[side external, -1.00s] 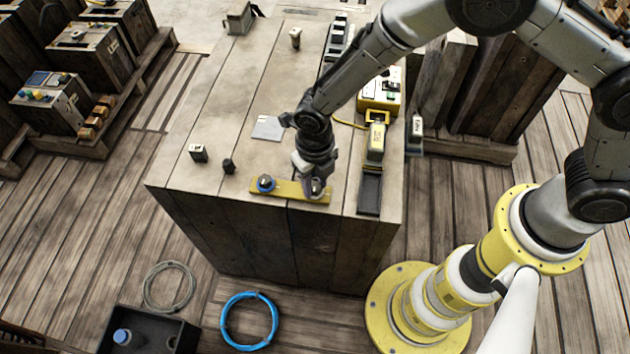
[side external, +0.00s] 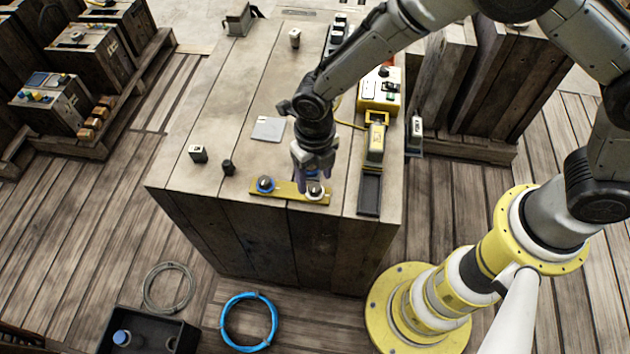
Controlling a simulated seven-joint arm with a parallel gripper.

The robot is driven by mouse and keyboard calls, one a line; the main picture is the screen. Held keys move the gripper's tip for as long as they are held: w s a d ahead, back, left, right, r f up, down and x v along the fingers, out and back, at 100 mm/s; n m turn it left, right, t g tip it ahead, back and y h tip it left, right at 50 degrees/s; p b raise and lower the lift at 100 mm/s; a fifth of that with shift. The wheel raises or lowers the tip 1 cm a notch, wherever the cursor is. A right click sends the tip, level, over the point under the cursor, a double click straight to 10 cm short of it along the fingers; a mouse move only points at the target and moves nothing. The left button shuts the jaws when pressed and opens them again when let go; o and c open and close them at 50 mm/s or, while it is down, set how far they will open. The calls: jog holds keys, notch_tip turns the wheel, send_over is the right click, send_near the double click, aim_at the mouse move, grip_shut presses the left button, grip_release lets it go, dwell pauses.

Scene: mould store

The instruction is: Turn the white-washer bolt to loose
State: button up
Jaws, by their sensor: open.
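The yellow plate (side external: 290,191) lies near the front edge of the wooden bench top. My gripper (side external: 313,180) points down just above and behind the white-washer bolt. It is open, and it looks clear of the bolt head. Any mark showing how far the bolt is turned is too small to read.
A black tray (side external: 370,190) and a yellow device (side external: 376,142) stand right of the plate. A yellow control box (side external: 380,90) is behind them. The bench's front edge is close to the plate.

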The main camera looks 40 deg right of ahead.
aim_at(316, 186)
notch_tip(316, 186, up, 10)
jog(key=shift+r, duration=0.15)
dwell(0.3)
jog(key=d+r+m+t+y, duration=0.1)
jog(key=d+r+m+t, duration=0.5)
jog(key=d+r, duration=1.1)
jog(key=s+d+r+m, duration=0.4)
jog(key=s+d+m, duration=0.2)
jog(key=s+m, duration=0.55)
jog(key=s+d+f+m, duration=0.1)
jog(key=s+f+m, duration=0.1)
jog(key=m, duration=0.7)
jog(key=s+d+f+m+h, duration=0.1)
jog(key=s+f+m, duration=0.1)
jog(key=s+m, duration=0.3)
jog(key=m, duration=0.4)
jog(key=shift+f, duration=0.2)
